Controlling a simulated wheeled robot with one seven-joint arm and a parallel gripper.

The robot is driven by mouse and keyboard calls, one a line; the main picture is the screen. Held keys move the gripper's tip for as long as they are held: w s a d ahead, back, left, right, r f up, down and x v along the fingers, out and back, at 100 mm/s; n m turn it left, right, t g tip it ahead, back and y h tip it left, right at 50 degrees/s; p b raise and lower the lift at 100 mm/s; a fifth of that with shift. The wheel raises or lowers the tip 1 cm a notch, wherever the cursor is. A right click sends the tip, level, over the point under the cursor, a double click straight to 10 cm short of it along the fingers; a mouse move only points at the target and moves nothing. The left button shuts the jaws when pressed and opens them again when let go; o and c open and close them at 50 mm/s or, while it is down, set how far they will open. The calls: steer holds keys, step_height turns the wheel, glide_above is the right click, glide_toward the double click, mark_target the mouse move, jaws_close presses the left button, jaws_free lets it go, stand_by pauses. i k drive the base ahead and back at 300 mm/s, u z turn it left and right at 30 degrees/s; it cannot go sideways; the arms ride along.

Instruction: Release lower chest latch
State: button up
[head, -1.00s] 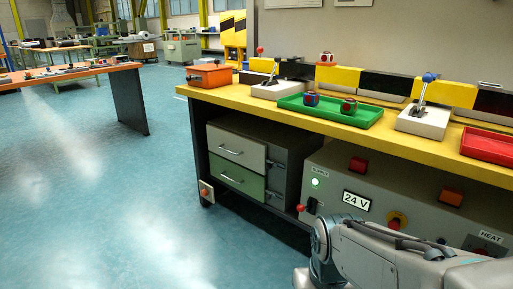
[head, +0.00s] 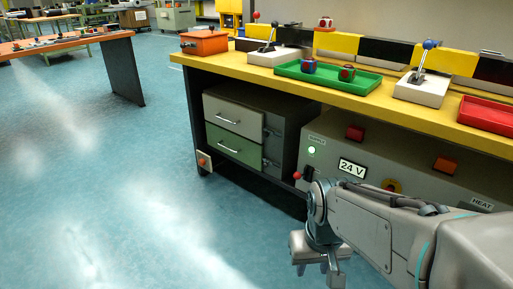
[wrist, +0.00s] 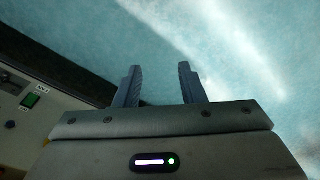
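The chest (head: 292,135) is a dark grey cabinet under the yellow bench, with a pale upper drawer (head: 236,112) and a green lower drawer (head: 233,145). Both drawers look shut. The lower latch (head: 268,163) is a small dark piece at the right edge of the green drawer; its exact position is too small to tell. The upper latch (head: 270,132) sits above it. My gripper (head: 318,266) hangs right of and nearer than the chest, apart from it. In the wrist view my gripper (wrist: 160,84) is open and empty, with floor beyond its fingers.
A grey power box (head: 352,168) with a 24 V sign, red-tipped lever and buttons stands right of the chest, near my arm. The bench (head: 410,117) overhangs both and carries levers and trays. A small switch plate (head: 204,162) is on the bench leg. Floor at left is clear.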

mark_target(265, 165)
steer(key=z, duration=0.5)
steer(key=k, duration=0.6)
steer(key=z, duration=0.45)
steer(key=i, duration=1)
steer(key=u, duration=1.3)
steer(key=i, duration=0.5)
steer(key=u, duration=0.5)
